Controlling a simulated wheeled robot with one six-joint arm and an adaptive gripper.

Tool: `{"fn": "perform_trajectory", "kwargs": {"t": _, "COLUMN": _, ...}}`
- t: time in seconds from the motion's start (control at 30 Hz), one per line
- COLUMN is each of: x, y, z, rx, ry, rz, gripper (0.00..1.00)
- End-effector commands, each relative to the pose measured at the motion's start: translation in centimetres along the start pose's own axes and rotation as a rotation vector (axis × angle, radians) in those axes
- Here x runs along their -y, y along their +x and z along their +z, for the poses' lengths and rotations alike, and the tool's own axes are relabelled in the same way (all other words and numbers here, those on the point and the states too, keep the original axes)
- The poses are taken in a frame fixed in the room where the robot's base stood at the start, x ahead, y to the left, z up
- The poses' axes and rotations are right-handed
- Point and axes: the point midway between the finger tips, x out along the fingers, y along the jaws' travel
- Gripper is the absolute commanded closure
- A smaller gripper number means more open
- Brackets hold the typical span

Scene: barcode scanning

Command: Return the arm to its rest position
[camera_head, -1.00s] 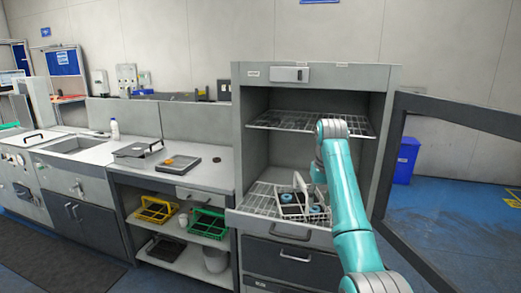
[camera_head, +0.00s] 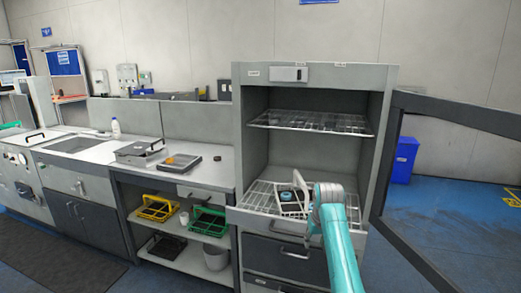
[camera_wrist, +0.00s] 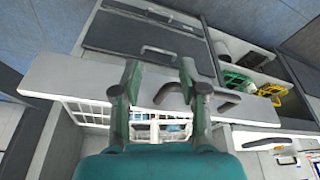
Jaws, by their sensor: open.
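My teal arm reaches up in front of the open cabinet (camera_head: 253,130) in the head view. My gripper (camera_wrist: 158,75) is open in the wrist view, its two green-tipped fingers apart with nothing between them. A white basket (camera_head: 289,200) with dark and blue contents stands on the cabinet's lower wire shelf (camera_head: 258,197), just beyond the arm's end. In the wrist view the basket (camera_wrist: 90,113) shows behind and between the fingers. I cannot tell if the gripper touches it. The fingertips are hidden in the head view.
The cabinet door (camera_head: 440,112) stands open at the right. An upper wire shelf (camera_head: 310,121) is empty. To the left, a counter (camera_head: 205,180) holds trays, with yellow (camera_head: 157,208) and green (camera_head: 207,220) baskets below it. A blue bin (camera_head: 404,160) stands behind the door.

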Motion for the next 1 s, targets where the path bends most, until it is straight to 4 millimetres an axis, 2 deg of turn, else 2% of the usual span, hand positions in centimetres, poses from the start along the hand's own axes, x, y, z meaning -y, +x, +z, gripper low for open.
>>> {"fn": "perform_trajectory", "kwargs": {"t": 0.03, "x": 0.1, "y": 2.5, "z": 1.6, "rx": -0.011, "ry": 0.002, "rz": 0.001, "gripper": 0.57}}
{"fn": "perform_trajectory", "kwargs": {"t": 0.2, "x": 0.3, "y": 8.5, "z": 5.9, "rx": -0.08, "ry": 0.007, "rz": 0.006, "gripper": 0.57}}
{"fn": "perform_trajectory", "kwargs": {"t": 0.37, "x": 0.5, "y": 13.2, "z": 10.4, "rx": -0.146, "ry": 0.011, "rz": 0.01, "gripper": 0.57}}
{"fn": "perform_trajectory", "kwargs": {"t": 0.5, "x": 0.7, "y": 16.5, "z": 14.8, "rx": -0.203, "ry": 0.015, "rz": 0.014, "gripper": 0.57}}
{"fn": "perform_trajectory", "kwargs": {"t": 0.73, "x": 1.1, "y": 20.2, "z": 22.6, "rx": -0.294, "ry": 0.02, "rz": 0.02, "gripper": 0.57}}
{"fn": "perform_trajectory", "kwargs": {"t": 1.0, "x": 1.7, "y": 21.8, "z": 32.1, "rx": -0.403, "ry": 0.027, "rz": 0.026, "gripper": 0.57}}
